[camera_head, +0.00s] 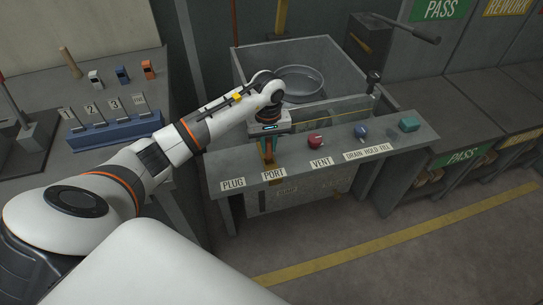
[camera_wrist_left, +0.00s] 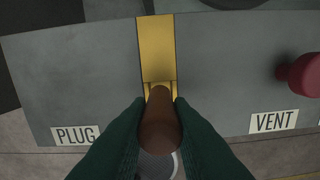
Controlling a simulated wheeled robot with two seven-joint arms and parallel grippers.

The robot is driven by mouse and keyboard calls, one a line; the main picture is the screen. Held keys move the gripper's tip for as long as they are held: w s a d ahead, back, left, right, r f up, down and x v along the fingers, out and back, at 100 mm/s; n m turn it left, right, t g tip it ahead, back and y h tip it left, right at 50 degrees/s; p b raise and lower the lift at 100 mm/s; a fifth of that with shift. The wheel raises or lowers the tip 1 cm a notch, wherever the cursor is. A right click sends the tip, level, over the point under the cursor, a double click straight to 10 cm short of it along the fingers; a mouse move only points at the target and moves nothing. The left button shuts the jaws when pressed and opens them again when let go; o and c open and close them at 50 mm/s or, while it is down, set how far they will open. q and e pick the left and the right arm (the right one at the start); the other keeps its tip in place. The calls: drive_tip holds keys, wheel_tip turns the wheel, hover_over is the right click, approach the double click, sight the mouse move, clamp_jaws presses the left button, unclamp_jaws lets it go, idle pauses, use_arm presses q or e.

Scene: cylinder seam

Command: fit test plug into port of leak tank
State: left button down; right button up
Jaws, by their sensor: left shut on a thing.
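My left gripper (camera_head: 268,152) is over the grey tank's front ledge, just behind the PORT label (camera_head: 274,173). In the left wrist view its dark green fingers (camera_wrist_left: 159,110) are shut on a brown, round-ended piece, which I take for the test plug (camera_wrist_left: 160,125). A yellow strip (camera_wrist_left: 157,45) runs across the ledge, and a small yellow fitting (camera_wrist_left: 160,87) shows just beyond the plug's end. The plug lines up with the strip. I cannot tell whether it touches or enters the fitting; the fingers and plug hide the port opening. My right gripper is not in view.
The open leak tank (camera_head: 340,62) stands behind. A blue numbered rack (camera_head: 113,131) is on the left bench. The PLUG label (camera_head: 233,184) has bare ledge behind it.

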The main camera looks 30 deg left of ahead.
sight(269, 159)
use_arm(q)
wheel_tip(269, 159, down, 4)
drive_tip(key=shift+d+f, duration=0.1)
drive_tip(key=c, duration=1.7)
unclamp_jaws()
drive_tip(key=shift+f, duration=0.15)
drive_tip(key=shift+c, duration=0.2)
drive_tip(key=o, duration=0.4)
drive_tip(key=shift+o, duration=0.2)
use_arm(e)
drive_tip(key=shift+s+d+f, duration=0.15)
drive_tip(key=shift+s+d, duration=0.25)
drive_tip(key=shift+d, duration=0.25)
